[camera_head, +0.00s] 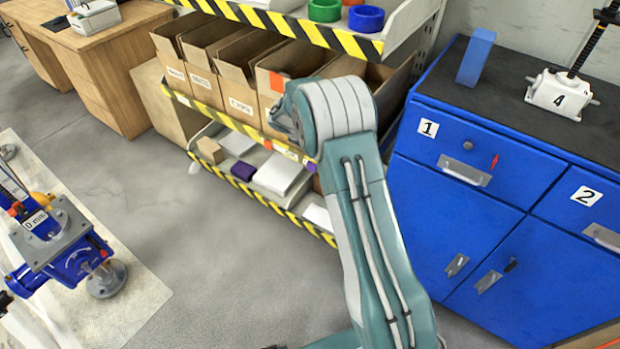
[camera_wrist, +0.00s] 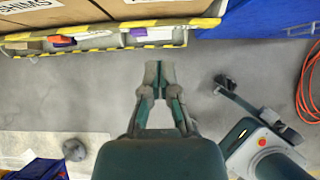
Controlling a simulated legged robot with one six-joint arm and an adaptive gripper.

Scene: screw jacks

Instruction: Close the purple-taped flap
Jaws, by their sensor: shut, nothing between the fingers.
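No flap with purple tape can be made out in either view. A row of open cardboard boxes (camera_head: 240,90) stands on the middle shelf, their flaps raised. One box has orange tape (camera_head: 278,82) on its flap; my arm hides part of the boxes to its right. My gripper (camera_wrist: 159,72) is shut and empty in the wrist view, over the floor in front of the shelf. In the head view it shows only partly, left of my arm's wrist joint. Cardboard box fronts (camera_wrist: 120,8) show at the top of the wrist view.
A purple item (camera_head: 243,171) and white boxes lie on the bottom shelf, behind striped edges. A blue cabinet (camera_head: 465,215) stands close at right. A blue screw jack (camera_head: 60,240) is at left. Grey floor (camera_head: 160,190) between is clear. An orange cable (camera_wrist: 308,95) lies at right.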

